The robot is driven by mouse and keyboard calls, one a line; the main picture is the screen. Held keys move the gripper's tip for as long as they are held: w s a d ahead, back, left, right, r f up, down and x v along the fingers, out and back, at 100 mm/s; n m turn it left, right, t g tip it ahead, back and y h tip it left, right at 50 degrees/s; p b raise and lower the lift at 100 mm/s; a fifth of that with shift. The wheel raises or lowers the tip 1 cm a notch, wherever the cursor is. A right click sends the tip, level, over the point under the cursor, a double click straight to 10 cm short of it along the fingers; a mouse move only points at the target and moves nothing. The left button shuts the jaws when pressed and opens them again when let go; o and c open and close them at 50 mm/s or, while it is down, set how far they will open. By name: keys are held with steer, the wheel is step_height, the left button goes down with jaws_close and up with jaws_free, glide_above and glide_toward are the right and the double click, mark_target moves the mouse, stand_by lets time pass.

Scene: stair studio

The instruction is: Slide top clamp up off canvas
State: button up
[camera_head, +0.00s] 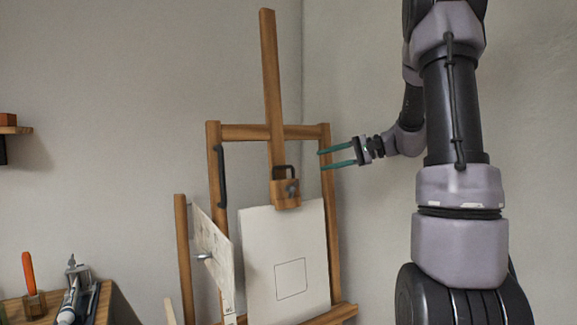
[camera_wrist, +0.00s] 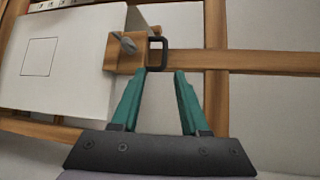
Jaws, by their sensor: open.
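The top clamp (camera_head: 285,193) is a wooden block with a metal knob and a dark handle loop (camera_head: 283,170) on top. It sits on the easel's central mast (camera_head: 271,75), at the top edge of the white canvas (camera_head: 286,238), which has a drawn square outline. The clamp (camera_wrist: 126,55) and its handle (camera_wrist: 164,54) also show sideways in the wrist view. My gripper (camera_head: 336,158) is open and empty, to the right of the mast and a little above the clamp. In the wrist view my gripper's teal fingertips (camera_wrist: 164,72) point toward the mast near the handle; contact cannot be told.
The wooden easel frame (camera_head: 326,185) has a right upright close to my gripper. A second panel (camera_head: 211,250) leans at the left, and a dark handle (camera_head: 221,176) is on the left upright. A tool shelf (camera_head: 100,300) stands at lower left. The wall area above is clear.

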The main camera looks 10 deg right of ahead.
mark_target(290, 166)
steer(key=x, duration=0.3)
steer(key=w+x, duration=0.1)
steer(key=x, duration=0.7)
steer(key=shift+w+d+r, duration=0.25)
steer(key=shift+w+d, duration=0.05)
steer(key=shift+d, duration=0.1)
jaws_close()
steer(key=shift+r, duration=0.1)
stand_by(0.8)
